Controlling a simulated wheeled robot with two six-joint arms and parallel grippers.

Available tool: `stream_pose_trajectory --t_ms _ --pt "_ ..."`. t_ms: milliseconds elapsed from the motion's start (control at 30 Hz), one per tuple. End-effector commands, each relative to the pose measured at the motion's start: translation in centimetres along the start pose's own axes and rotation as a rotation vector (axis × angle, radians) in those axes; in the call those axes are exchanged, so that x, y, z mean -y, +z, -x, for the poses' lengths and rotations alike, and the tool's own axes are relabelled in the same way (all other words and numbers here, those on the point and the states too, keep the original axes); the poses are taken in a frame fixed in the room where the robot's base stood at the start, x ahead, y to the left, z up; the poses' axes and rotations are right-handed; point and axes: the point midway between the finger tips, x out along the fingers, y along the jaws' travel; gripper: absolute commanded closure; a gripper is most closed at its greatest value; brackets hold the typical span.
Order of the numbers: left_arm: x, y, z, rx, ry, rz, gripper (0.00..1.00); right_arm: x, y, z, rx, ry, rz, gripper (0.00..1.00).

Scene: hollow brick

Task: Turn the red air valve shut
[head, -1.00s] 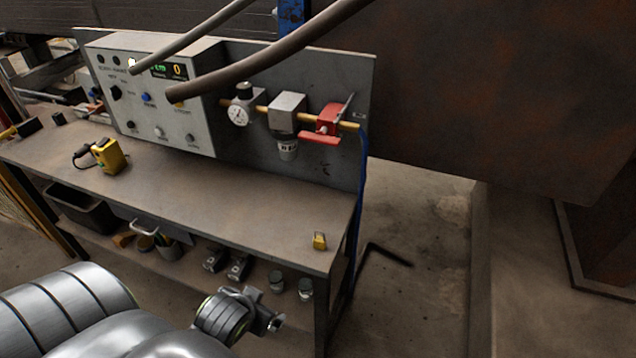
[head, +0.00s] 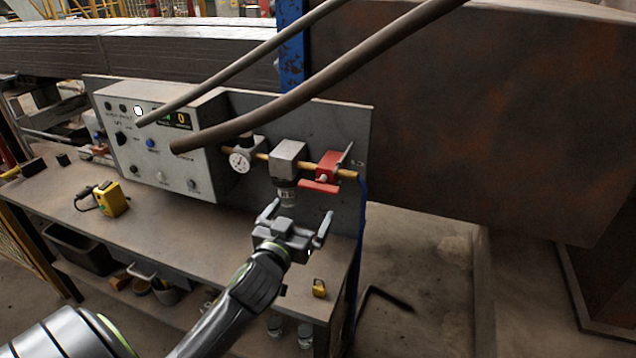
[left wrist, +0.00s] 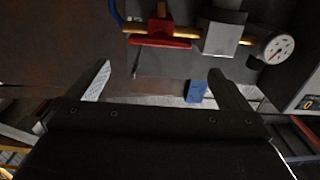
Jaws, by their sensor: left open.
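The red air valve (head: 326,172) sits on a brass pipe at the right end of the back panel, its red handle (head: 319,187) lying along the pipe. It also shows in the left wrist view (left wrist: 160,41), upper middle. My left gripper (head: 298,226) is open and empty, in front of the panel, below and slightly left of the valve. In the left wrist view its fingers (left wrist: 157,85) are spread wide, apart from the valve handle. My right gripper is not in view.
A regulator (head: 287,160) and a pressure gauge (head: 240,161) sit left of the valve on the same pipe. A grey control box (head: 165,165) stands further left. Two thick hoses cross above. A small yellow object (head: 319,288) lies near the bench (head: 215,243) edge.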

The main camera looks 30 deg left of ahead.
Motion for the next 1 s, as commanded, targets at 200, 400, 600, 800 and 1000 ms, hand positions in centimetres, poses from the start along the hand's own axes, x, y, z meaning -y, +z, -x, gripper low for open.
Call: stream_pose_trajectory --t_ms 200,400,600,800,1000 --pt "0.0 -0.2 -4.0 0.001 0.000 -0.001 0.00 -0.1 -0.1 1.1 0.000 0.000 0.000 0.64" --pt "0.0 -0.2 -7.3 0.001 0.000 -0.001 0.00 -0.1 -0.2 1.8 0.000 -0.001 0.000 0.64" --pt "0.0 -0.1 -9.8 0.002 -0.001 -0.001 0.00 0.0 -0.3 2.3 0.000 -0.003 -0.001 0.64" --pt "0.0 0.0 -11.0 0.001 0.000 -0.001 0.00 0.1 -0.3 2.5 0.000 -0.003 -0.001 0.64" --pt "0.0 0.1 -11.3 0.001 0.000 -0.001 0.00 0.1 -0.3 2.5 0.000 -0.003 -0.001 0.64"
